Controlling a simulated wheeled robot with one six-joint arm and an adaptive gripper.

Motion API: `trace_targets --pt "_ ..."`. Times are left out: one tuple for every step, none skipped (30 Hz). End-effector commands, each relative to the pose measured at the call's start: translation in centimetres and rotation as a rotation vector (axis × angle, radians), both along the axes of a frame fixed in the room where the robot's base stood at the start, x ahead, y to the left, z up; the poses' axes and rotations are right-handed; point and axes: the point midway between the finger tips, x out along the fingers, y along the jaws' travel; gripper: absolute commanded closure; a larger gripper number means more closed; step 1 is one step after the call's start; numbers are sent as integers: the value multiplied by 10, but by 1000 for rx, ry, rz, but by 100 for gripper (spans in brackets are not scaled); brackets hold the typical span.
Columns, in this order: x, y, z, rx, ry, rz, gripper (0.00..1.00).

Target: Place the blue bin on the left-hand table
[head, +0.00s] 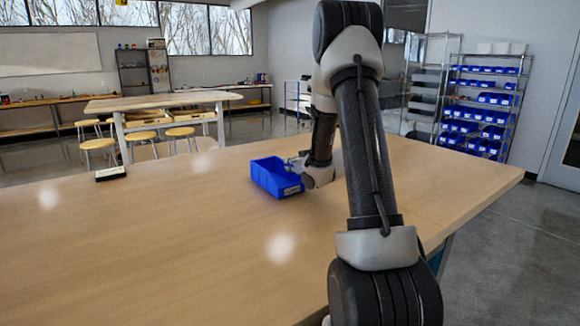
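A blue bin (268,178) stands upright on the near wooden table (180,250), open side up, with a white label on its front. My gripper (296,165) is at the bin's right side, close to its right wall. My wrist partly hides the gripper. I cannot tell whether its fingers are open or shut, or whether they touch the bin. Another wooden table (150,102) stands farther back on the left, with a clear top.
A small black-and-white object (110,173) lies at the near table's far left. Several stools (143,136) stand by the back table. A rack of blue bins (482,110) stands at the back right. Floor separates the two tables.

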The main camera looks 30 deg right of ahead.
Motion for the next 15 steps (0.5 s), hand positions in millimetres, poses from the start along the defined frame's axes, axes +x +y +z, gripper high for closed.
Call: trace_targets --pt "0 0 1 0 -1 0 100" --pt "0 0 1 0 0 0 100" --pt "0 0 0 0 0 0 100" --pt "0 0 0 0 0 0 100" --pt "0 0 -1 0 0 0 100" --pt "0 0 -2 1 1 0 100" --pt "0 0 -3 1 1 0 100" --pt "0 0 -3 0 1 0 92" --pt "0 0 -3 0 1 0 85" --pt "0 0 -3 0 1 0 80" --pt "0 0 -3 0 1 0 74" --pt "0 0 -3 0 1 0 73" --pt "0 0 -3 0 1 0 73" --pt "0 0 -3 0 1 0 73" --pt "0 0 -3 0 1 0 73"
